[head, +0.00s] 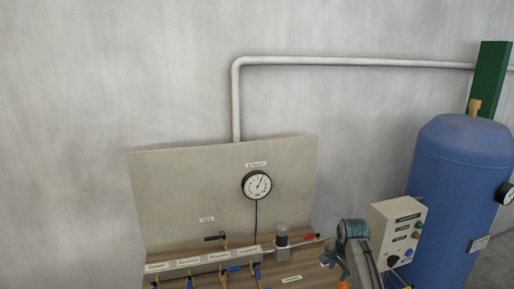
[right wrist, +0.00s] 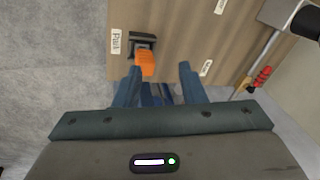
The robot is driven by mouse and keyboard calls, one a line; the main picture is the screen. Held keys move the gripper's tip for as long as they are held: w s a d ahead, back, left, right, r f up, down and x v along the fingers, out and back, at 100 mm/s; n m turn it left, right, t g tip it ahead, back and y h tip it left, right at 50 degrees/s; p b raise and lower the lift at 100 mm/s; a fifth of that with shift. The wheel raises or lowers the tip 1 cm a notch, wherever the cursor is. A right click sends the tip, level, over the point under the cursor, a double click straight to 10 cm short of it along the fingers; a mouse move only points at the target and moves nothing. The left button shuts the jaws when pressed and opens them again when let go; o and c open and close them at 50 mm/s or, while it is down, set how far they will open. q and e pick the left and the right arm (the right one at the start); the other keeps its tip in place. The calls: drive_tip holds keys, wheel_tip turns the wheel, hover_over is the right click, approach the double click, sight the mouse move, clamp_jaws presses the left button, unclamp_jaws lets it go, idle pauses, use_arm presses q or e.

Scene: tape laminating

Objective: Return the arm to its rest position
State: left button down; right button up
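My right gripper (right wrist: 158,78) shows its two blue fingers spread apart in the right wrist view, with nothing held between them. An orange part on a dark mount (right wrist: 145,62) sits on the wooden board (right wrist: 185,38), just beyond the left finger. I cannot tell whether the finger touches it. In the head view, the grey-teal end of my right arm (head: 354,232) is at the lower right, in front of the bench and left of a control box. My left arm and gripper are not in view.
The beige control box (head: 397,233) stands close to the right of my arm, with a blue tank (head: 458,165) behind it. A backboard (head: 180,195) carries a round gauge (head: 257,185). Valves and labels line the bench. The space above is clear.

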drive_tip(key=s+d+f+n, duration=0.1)
drive_tip(key=s+f+n, duration=0.3)
drive_tip(key=s, duration=0.7)
drive_tip(key=s+d+f+n, duration=0.1)
drive_tip(key=s+f+n, duration=0.1)
drive_tip(key=s+f, duration=0.75)
drive_tip(key=s+r+n+t, duration=0.1)
drive_tip(key=s+r+n, duration=0.25)
drive_tip(key=s, duration=0.95)
drive_tip(key=s+r+n, duration=0.3)
drive_tip(key=s+r, duration=0.2)
drive_tip(key=s, duration=0.8)
wheel_tip(320, 180, down, 36)
drive_tip(key=d+g+h+b, duration=0.1)
drive_tip(key=d+b, duration=0.1)
drive_tip(key=b, duration=0.4)
drive_tip(key=s+f+b, duration=0.2)
drive_tip(key=s+f, duration=0.7)
drive_tip(key=f, duration=0.3)
drive_tip(key=s+d+f+g+b, duration=0.1)
drive_tip(key=s+f+b, duration=0.1)
drive_tip(key=s+f, duration=0.7)
wheel_tip(320, 180, down, 3)
drive_tip(key=shift+s+m, duration=0.35)
